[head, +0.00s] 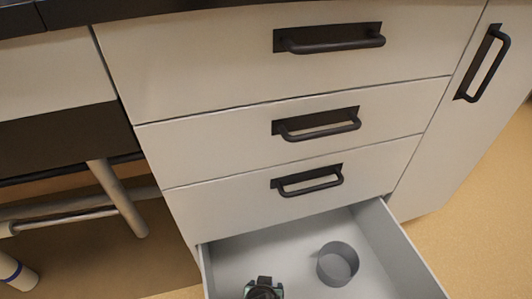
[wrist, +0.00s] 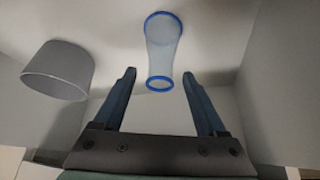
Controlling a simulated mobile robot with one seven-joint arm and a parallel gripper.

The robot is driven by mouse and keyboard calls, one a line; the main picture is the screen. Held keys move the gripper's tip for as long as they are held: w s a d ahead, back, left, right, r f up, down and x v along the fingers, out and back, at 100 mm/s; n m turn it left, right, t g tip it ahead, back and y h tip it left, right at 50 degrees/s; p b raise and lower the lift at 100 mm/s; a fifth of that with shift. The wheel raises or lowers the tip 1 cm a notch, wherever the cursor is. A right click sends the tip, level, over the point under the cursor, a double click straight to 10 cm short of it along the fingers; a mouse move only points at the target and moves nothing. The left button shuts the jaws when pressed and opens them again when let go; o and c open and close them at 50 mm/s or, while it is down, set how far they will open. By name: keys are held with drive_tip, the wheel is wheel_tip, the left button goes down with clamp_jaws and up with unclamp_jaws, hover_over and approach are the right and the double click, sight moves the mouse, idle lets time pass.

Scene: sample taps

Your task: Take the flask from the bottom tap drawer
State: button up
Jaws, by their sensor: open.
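The flask (wrist: 162,45), pale and translucent with blue rims at both ends, shows in the wrist view inside the open bottom drawer (head: 415,268). My gripper (wrist: 159,73) is open, one dark blue finger to each side of the flask's near end in the picture. Gaps show on both sides, and I cannot tell how deep the flask sits between the fingers. In the head view my gripper (head: 264,290) is at the lower edge, over the drawer, and the flask cannot be made out there.
A grey round cup (head: 338,264) stands in the drawer to the right of my gripper; in the wrist view it is at left (wrist: 58,72). Grey drawer walls enclose the space. Three shut drawers with dark handles (head: 310,180) are above.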

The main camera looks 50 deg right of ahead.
drive_tip(key=shift+b+x, duration=0.5)
drive_tip(key=shift+x, duration=0.55)
clamp_jaws()
